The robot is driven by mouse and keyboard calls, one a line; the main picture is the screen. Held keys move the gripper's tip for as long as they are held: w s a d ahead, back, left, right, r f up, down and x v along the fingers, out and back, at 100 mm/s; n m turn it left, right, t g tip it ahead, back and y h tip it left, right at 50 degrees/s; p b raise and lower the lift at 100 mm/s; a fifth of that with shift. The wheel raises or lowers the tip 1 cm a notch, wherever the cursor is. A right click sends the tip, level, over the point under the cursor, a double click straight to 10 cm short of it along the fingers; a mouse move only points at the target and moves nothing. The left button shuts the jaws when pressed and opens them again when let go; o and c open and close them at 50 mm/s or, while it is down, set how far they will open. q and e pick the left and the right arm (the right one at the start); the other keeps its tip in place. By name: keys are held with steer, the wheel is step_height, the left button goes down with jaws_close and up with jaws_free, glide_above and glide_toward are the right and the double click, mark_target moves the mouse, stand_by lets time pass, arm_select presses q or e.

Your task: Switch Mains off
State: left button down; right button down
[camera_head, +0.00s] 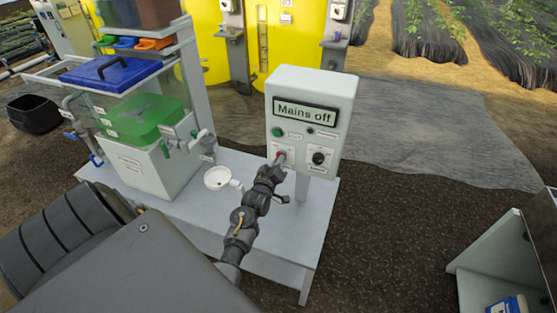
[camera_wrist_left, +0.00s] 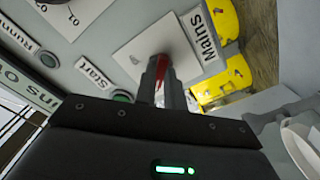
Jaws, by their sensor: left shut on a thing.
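A light grey control box (camera_head: 310,85) stands on a post above the white bench. Its display (camera_head: 305,112) reads "Mains off". The red Mains switch (camera_wrist_left: 162,66) sits on a pale square plate (camera_wrist_left: 140,50) beside the "Mains" label (camera_wrist_left: 205,38). My left gripper (camera_head: 282,159) reaches the lower left of the box's face and is shut on the red switch. The fingers hide much of the switch. A green Start button (camera_head: 277,132) is above it, and a black selector knob (camera_head: 319,157) is to its right. My right gripper is not in view.
The white bench (camera_head: 315,220) carries a tank with green contents (camera_head: 150,115) and a white funnel-like cup (camera_head: 217,178) left of my gripper. Yellow tanks (camera_head: 285,45) stand behind. A grey cabinet (camera_head: 490,255) is at lower right.

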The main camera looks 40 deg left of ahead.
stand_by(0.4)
arm_select(q)
steer(key=c, duration=1.5)
jaws_free()
steer(key=shift+s, duration=0.1)
steer(key=shift+b+v, duration=1.2)
steer(key=shift+v, duration=4.1)
steer(key=shift+d, duration=0.1)
